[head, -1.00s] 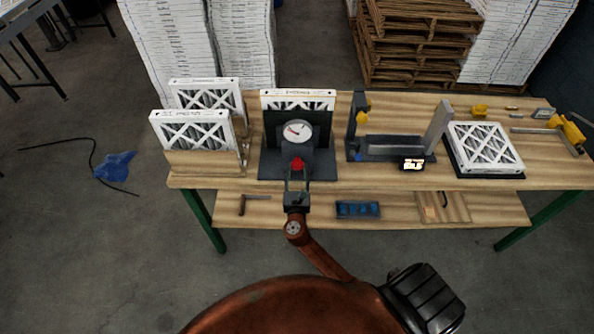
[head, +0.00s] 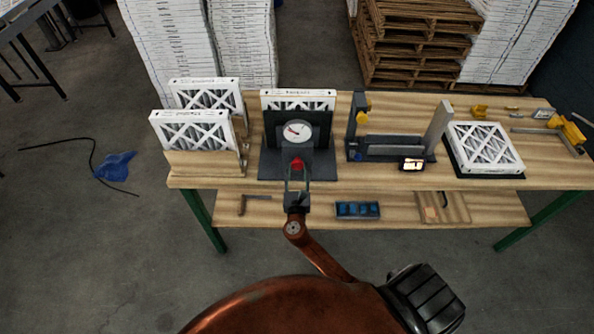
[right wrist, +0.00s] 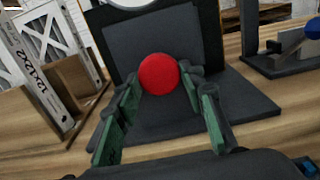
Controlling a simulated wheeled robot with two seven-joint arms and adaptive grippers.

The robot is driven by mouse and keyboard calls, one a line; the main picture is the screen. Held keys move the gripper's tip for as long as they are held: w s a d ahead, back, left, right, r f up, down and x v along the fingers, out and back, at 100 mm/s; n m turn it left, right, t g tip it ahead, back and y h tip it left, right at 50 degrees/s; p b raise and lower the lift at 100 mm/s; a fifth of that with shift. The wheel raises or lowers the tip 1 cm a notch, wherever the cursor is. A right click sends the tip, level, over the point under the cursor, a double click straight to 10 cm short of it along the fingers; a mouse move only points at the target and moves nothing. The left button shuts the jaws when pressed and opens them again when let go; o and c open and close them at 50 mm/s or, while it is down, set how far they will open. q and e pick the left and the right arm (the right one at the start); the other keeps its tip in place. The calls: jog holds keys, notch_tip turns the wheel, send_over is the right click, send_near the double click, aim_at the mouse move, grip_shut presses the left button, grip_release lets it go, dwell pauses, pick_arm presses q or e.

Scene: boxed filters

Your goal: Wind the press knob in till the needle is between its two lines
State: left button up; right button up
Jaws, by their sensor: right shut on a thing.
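The press (head: 270,165) is a dark upright frame on a dark base at the table's front edge. Its round white gauge (head: 298,131) faces me with a reddish needle left of the dial's middle. The two lines are too small to make out. The red press knob (head: 297,163) sits below the gauge and shows large in the right wrist view (right wrist: 158,74). My right gripper (head: 297,172) reaches it from the front, shut on the knob with one green-padded finger on each side (right wrist: 163,85). My left gripper is out of view.
A white-framed filter (head: 298,93) stands behind the press. Two filters (head: 190,130) stand in a wooden holder to its left. A dark fixture (head: 392,150) and a flat filter (head: 484,147) are to the right. A lower shelf (head: 280,212) holds a blue bin (head: 357,210).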

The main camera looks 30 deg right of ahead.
jog(key=o, duration=1.1)
jog(key=shift+o, duration=0.2)
jog(key=v, duration=1.2)
jog(key=x, duration=1.3)
jog(key=shift+w, duration=0.1)
